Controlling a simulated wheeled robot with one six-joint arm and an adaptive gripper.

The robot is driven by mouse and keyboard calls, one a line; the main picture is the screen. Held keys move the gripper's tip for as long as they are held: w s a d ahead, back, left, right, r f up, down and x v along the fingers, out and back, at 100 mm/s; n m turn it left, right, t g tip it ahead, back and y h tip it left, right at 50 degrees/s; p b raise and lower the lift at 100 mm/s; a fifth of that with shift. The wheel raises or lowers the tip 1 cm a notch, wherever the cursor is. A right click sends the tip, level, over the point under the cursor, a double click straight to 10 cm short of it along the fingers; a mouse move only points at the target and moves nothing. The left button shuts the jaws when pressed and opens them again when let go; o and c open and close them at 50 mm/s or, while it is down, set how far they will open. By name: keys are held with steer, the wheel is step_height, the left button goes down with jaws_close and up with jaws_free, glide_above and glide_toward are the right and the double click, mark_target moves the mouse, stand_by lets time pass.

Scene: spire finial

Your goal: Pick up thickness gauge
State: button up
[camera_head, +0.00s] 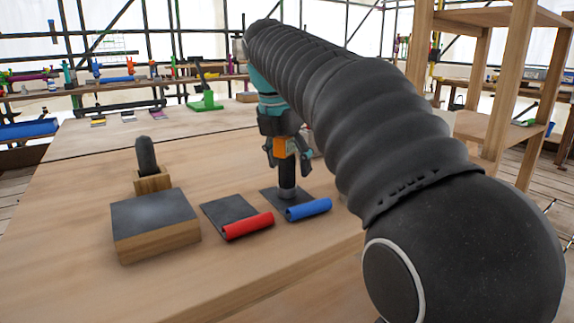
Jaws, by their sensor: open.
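My gripper (287,160) points down over the right part of the near table, its fingers open. Directly below and between the fingers stands a dark upright cylinder (287,178) with a wider grey foot; it may be the thickness gauge, but I cannot tell for certain. Its top is close to the fingers, and contact cannot be made out. The foot rests on a dark sheet with a blue roll (309,209) along its front edge. To the left lies a similar dark sheet with a red roll (248,226).
A wooden block with a dark top (155,224) sits at left, with a black rounded handle on wood (147,158) behind it. A green tool (205,97) stands farther back. Wooden shelving (490,140) rises at right. The table (75,205) is bare at left.

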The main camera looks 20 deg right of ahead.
jaws_close()
